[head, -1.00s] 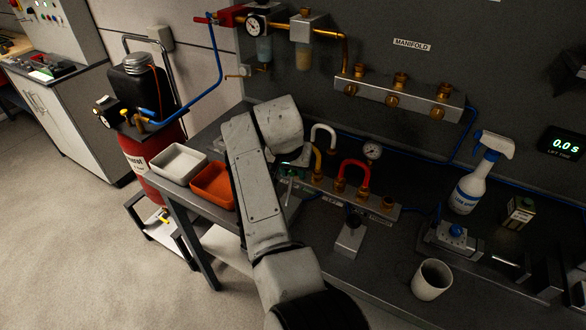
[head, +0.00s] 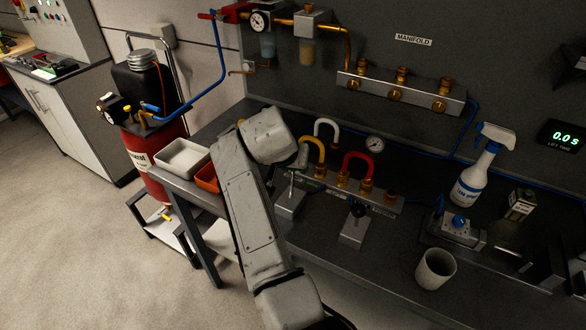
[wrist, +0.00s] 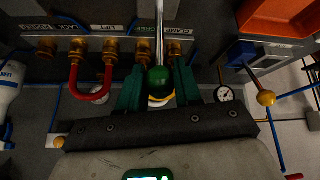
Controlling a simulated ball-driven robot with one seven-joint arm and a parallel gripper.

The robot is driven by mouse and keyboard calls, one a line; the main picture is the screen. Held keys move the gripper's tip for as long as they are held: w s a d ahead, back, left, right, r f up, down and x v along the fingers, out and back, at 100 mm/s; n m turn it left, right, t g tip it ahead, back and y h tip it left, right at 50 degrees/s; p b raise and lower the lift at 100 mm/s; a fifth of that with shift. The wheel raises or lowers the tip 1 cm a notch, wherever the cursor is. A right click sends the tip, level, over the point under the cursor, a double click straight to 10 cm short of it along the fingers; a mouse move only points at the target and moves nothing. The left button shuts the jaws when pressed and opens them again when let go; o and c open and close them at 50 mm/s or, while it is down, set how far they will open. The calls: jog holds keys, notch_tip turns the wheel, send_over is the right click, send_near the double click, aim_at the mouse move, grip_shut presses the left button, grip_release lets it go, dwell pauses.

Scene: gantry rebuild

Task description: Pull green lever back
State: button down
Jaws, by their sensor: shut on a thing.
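The green lever has a green ball knob (wrist: 158,77) on a straight metal rod (wrist: 159,35). In the wrist view the knob sits between the two green fingers of my gripper (wrist: 158,88), which is shut on it. The rod runs away from the knob toward the valve block, near a label reading CLAMP. In the head view my gripper (head: 299,160) is at the left end of the lower valve block (head: 375,200), and my wrist hides the knob. A thin part of the rod (head: 291,185) shows below it.
Yellow (head: 316,142), red (head: 357,157) and white (head: 327,124) hoses rise near the gripper. An orange tray (head: 206,178) and a white tray (head: 181,157) lie left of my arm. A mug (head: 435,268) and a spray bottle (head: 478,170) stand to the right.

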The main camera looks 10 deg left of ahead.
jog(key=s+t+b, duration=0.1)
jog(key=s+a+t+h+b, duration=0.1)
jog(key=s+t+b, duration=0.2)
jog(key=shift+a+f, duration=0.25)
jog(key=shift+f, duration=0.05)
jog(key=shift+s+a+b, duration=0.2)
jog(key=shift+s+b, duration=0.25)
jog(key=shift+s, duration=0.05)
jog(key=shift+f, duration=0.1)
jog(key=c, duration=0.8)
grip_release()
jog(key=b+v, duration=0.1)
jog(key=v, duration=1)
jog(key=shift+a+f, duration=0.15)
